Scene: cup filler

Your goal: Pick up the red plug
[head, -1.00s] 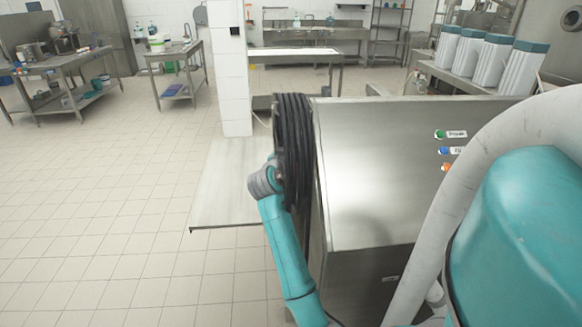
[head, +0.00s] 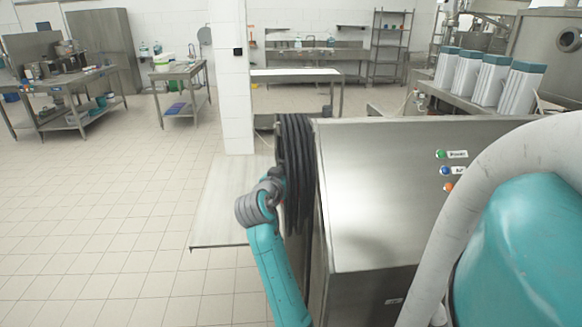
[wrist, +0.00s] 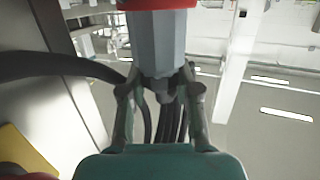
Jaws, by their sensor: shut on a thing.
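The plug (wrist: 158,38) shows at the top middle of the wrist view, with a grey faceted body and a red part at the picture's top edge. My gripper (wrist: 160,88) is shut on the lower grey part of the plug, one finger on each side. Dark cables run behind and below the fingers. In the head view my arm reaches up beside the coiled black cable; the plug and fingertips cannot be made out there.
The coiled black cable (head: 296,165) hangs on the left side of the steel cabinet (head: 365,190), close to my arm. A yellow patch (wrist: 22,150) shows at the wrist view's lower left. Open tiled floor (head: 110,210) lies to the left.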

